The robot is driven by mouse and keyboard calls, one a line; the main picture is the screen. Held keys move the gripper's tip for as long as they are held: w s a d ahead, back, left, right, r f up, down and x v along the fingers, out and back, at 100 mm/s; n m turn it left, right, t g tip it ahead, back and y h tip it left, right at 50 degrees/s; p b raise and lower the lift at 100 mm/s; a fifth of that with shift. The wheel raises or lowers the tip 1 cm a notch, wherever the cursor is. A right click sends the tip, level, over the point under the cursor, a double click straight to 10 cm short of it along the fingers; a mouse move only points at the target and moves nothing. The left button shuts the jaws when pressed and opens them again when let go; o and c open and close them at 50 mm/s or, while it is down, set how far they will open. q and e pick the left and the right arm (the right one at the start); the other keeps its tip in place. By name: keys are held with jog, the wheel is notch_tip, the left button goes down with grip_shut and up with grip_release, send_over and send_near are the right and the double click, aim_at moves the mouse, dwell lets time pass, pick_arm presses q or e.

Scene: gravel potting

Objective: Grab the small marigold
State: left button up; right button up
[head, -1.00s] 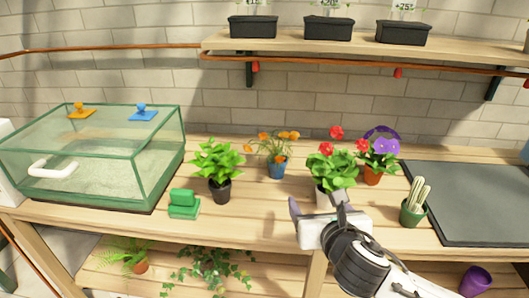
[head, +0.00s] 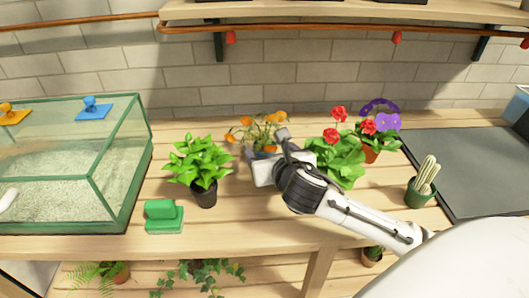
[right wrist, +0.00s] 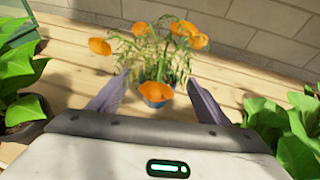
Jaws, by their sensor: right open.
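The small marigold (head: 257,133) has orange flowers and thin green leaves in a blue pot, and stands on the wooden bench near the wall. In the right wrist view the marigold (right wrist: 160,50) is straight ahead, its blue pot (right wrist: 156,95) beyond and between my fingertips. My right gripper (head: 264,145) is open just in front of the marigold and partly hides its pot in the head view. In the right wrist view the two fingers of my right gripper (right wrist: 155,95) are spread wide with nothing held. My left gripper is not in view.
A leafy green plant in a black pot (head: 204,195) stands left, a red-flowered plant (head: 335,160) close on the right.

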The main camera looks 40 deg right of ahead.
aim_at(266, 147)
jog(key=x, duration=0.4)
jog(key=shift+a, duration=0.1)
jog(key=shift+r, duration=0.1)
jog(key=c, duration=1.3)
